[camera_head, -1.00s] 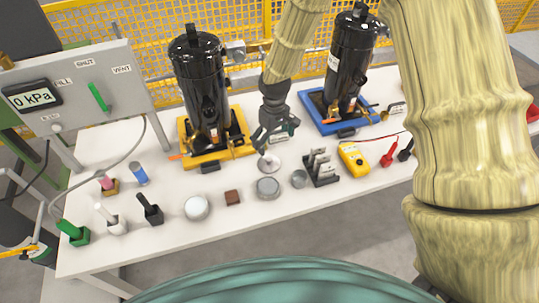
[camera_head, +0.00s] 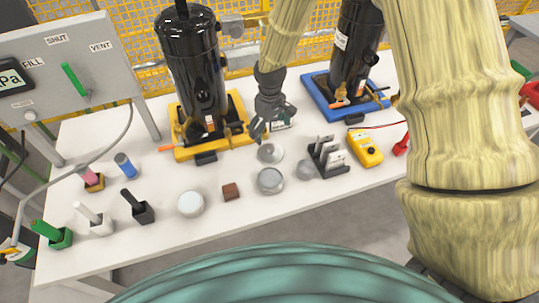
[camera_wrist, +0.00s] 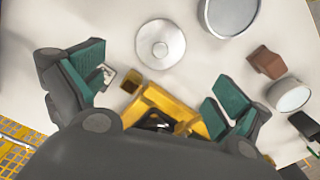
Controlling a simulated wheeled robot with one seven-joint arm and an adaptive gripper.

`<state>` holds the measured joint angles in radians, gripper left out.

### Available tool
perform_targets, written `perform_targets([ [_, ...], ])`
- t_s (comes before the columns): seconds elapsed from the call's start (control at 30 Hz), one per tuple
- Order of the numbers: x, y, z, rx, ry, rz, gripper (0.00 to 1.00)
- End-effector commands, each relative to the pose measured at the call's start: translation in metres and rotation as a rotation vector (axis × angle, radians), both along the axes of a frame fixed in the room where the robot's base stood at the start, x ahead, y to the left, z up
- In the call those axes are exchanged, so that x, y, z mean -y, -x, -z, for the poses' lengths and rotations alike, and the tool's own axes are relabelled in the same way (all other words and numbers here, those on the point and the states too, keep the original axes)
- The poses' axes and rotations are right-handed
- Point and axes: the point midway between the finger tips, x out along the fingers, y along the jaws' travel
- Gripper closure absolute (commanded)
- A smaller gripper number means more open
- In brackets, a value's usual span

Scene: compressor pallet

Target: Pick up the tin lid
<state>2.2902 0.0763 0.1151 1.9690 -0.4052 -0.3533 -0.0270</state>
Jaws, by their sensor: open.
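The tin lid looks to be the flat, pale silver disc with a small round knob at its centre. The lid (camera_head: 270,152) lies on the white table in the head view, in front of the yellow-based black cylinder. My gripper (camera_head: 264,133) is above the table, just behind the lid, and the two are apart. In the wrist view the lid (camera_wrist: 161,43) lies flat and in full sight, beyond the fingertips. The green-padded fingers of my gripper (camera_wrist: 155,88) are spread wide with nothing between them.
A round grey tin (camera_head: 270,181), a smaller tin (camera_head: 305,169) and a black slotted rack (camera_head: 328,158) stand close to the lid. A brown block (camera_head: 231,191) and a white round pot (camera_head: 191,203) are to the left. The yellow base (camera_head: 182,152) stands behind.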

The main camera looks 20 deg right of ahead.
Motion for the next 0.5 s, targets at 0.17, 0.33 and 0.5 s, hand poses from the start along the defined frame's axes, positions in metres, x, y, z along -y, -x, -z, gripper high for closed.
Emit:
perform_targets([
  [0.17,0.002,0.001,0.017,-0.003,0.001,0.002,0.0],
  [0.33,0.001,0.001,0.038,-0.002,0.0,0.002,0.0],
  [0.5,0.0,0.0,0.05,-0.001,0.0,0.001,0.0],
])
